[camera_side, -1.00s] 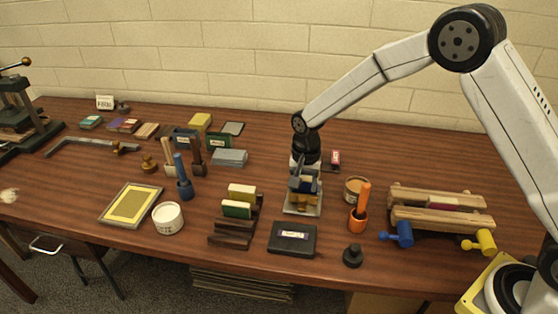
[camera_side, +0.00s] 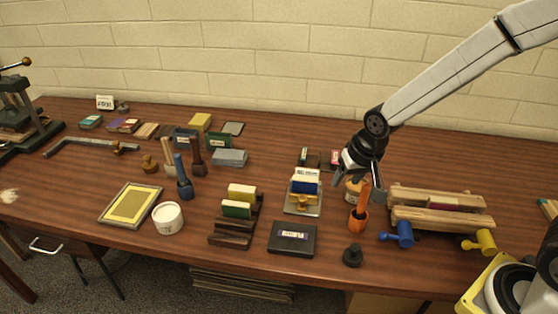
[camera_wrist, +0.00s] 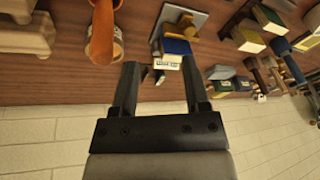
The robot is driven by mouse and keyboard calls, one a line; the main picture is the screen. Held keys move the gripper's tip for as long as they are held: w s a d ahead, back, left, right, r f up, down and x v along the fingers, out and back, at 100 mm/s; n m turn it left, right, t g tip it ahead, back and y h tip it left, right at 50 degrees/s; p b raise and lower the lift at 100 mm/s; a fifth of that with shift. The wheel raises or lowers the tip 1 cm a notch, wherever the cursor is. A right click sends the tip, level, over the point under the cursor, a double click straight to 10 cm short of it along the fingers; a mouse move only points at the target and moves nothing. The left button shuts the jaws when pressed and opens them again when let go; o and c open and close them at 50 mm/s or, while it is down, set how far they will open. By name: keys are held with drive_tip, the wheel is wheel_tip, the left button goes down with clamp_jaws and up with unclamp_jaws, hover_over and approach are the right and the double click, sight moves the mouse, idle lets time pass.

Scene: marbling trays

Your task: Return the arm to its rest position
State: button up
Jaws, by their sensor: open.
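My gripper (camera_side: 362,170) hangs from my arm at the right of the table, above the tan round tub (camera_side: 352,190) and behind the orange-handled tool (camera_side: 361,212). In the wrist view my gripper (camera_wrist: 160,66) has its two dark fingers apart with nothing held between them. The blue and white block (camera_side: 306,180) stands on the grey-based stand (camera_side: 301,208) to the left of my gripper, apart from it. The blue block also shows in the wrist view (camera_wrist: 177,46), beyond the fingertips. No rest position is marked in view.
Wooden clamp bars (camera_side: 440,219) lie to the right, with a blue-handled screw (camera_side: 402,235) and a yellow one (camera_side: 485,241). A black case (camera_side: 292,238) and a dark knob (camera_side: 352,255) sit near the front edge. A brick wall (camera_side: 280,60) stands behind the table.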

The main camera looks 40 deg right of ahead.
drive_tip(key=s+d+n, duration=0.3)
drive_tip(key=s, duration=0.7)
drive_tip(key=shift+d+f+n+g, duration=0.2)
drive_tip(key=shift+n+g, duration=0.2)
